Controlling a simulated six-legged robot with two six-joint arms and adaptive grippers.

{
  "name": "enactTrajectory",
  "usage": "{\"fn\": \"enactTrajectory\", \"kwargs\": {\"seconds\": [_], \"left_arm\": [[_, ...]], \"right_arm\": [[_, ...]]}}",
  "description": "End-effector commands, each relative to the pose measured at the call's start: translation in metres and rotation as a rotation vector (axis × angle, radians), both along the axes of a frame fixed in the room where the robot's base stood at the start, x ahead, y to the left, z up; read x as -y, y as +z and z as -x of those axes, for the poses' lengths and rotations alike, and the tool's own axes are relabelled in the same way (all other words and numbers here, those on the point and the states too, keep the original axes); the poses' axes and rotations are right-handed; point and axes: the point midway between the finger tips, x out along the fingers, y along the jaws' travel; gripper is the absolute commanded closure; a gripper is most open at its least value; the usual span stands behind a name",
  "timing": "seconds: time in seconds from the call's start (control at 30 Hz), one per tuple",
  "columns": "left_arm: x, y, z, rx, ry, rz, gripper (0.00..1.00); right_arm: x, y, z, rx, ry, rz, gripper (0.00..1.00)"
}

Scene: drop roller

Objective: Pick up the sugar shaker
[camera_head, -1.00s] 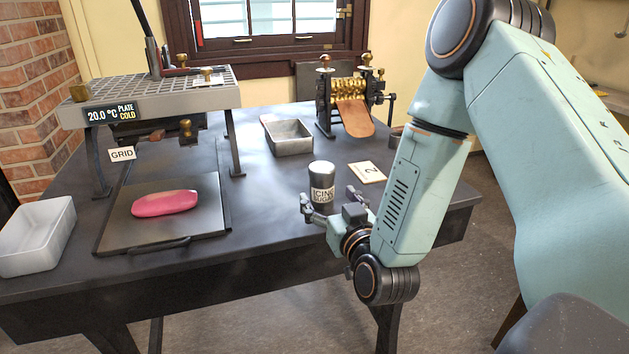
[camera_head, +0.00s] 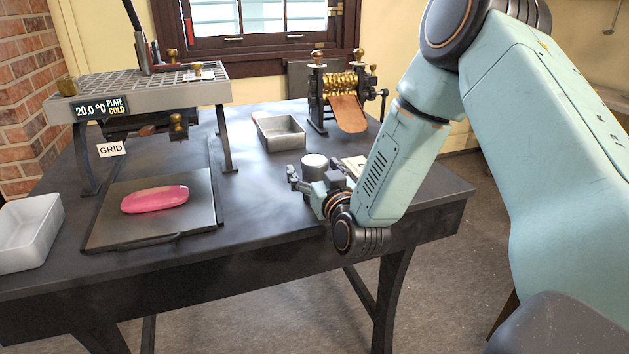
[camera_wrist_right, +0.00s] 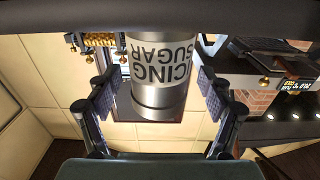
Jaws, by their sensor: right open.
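Gaps show between the shaker and both finger pads. My left gripper is in neither view.
A card (camera_head: 354,165) lies just behind my right gripper. A metal tin (camera_head: 280,134) and a brass roller machine (camera_head: 340,95) stand farther back. A pink slab (camera_head: 155,199) lies on a plate (camera_head: 200,213) at left, near a white tub (camera_head: 28,235).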

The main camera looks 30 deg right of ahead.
Motion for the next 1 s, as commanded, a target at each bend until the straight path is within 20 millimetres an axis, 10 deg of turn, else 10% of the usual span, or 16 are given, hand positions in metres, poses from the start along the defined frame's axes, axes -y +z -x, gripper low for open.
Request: {"fn": "enactTrajectory", "kwargs": {"seconds": [0.8, 1.0], "left_arm": [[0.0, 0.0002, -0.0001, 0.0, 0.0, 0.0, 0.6], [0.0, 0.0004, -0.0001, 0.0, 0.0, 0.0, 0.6]], "right_arm": [[0.0001, -0.0005, 0.0002, -0.001, -0.001, 0.0, 0.84], [0.0001, 0.0001, 0.0002, 0.0, -0.001, -0.001, 0.84]]}}
